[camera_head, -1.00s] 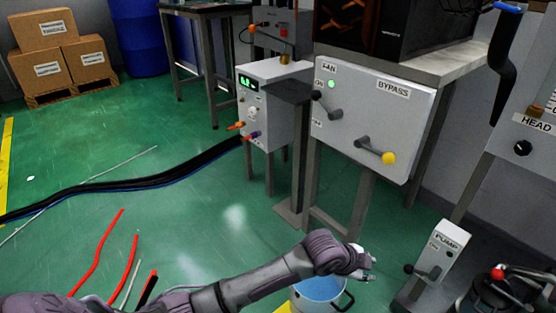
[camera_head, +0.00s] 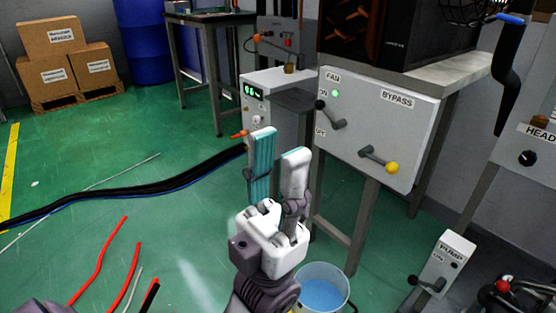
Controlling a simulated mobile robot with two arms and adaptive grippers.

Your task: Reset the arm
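My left gripper (camera_head: 279,158) stands upright in the lower middle of the head view. Its two fingers, with teal inner pads, are spread apart with nothing between them. It appears in front of the small white control box (camera_head: 270,84) and to the left of the FAN and BYPASS panel (camera_head: 370,125), covering part of the box's lower side. I cannot tell whether it touches anything. My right gripper is not in the view.
The panel carries a black fan lever (camera_head: 330,116) and a yellow-knobbed bypass lever (camera_head: 380,160). A bucket of blue water (camera_head: 322,290) stands on the floor near my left wrist. A PUMP box (camera_head: 446,262) is at lower right. Black hoses (camera_head: 130,190) cross the green floor.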

